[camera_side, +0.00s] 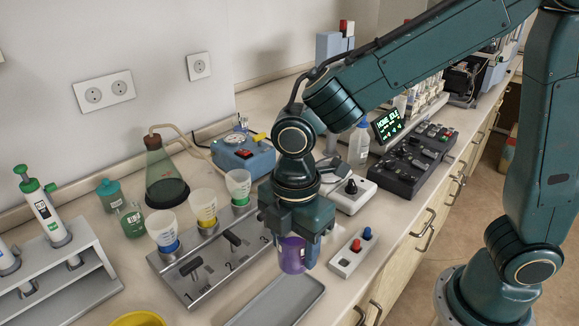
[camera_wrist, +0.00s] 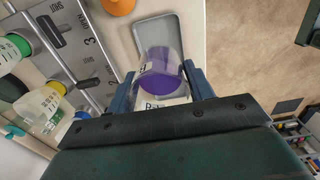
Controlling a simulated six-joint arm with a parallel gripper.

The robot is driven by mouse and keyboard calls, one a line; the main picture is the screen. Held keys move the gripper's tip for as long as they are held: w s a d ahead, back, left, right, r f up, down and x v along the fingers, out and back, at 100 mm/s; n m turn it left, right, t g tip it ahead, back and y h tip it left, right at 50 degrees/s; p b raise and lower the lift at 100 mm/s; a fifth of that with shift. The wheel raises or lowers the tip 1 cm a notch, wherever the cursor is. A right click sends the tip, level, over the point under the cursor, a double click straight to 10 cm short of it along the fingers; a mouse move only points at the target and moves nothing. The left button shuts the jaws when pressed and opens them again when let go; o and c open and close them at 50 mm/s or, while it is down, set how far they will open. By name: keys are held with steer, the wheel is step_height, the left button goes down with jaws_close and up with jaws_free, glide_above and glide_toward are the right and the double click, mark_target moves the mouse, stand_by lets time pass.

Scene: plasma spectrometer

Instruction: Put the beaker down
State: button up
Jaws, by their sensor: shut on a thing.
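The beaker (camera_side: 292,256) is clear with purple liquid in it. My gripper (camera_side: 300,250) is shut on it, pointing down, at the front right of the bench. In the wrist view the beaker (camera_wrist: 160,77) sits between the two blue fingers of my gripper (camera_wrist: 160,90). A grey shallow tray (camera_side: 275,306) lies on the bench just in front of the beaker; it also shows behind the beaker in the wrist view (camera_wrist: 180,27). I cannot tell the exact gap between the beaker's bottom and the surface below.
A metal rack (camera_side: 200,280) with numbered levers and several funnels stands left of the gripper. A small box with red and blue buttons (camera_side: 353,253) is close on the right. A yellow bowl (camera_side: 138,319) is at the front left. The bench edge is at the right.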

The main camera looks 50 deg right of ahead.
mark_target(294, 262)
steer(key=shift+f, duration=2.2)
steer(key=shift+f, duration=0.1)
steer(key=shift+f, duration=2.05)
steer(key=o, duration=1)
steer(key=shift+f, duration=0.1)
steer(key=shift+o, duration=0.2)
step_height(294, 262, up, 12)
steer(key=shift+r, duration=0.15)
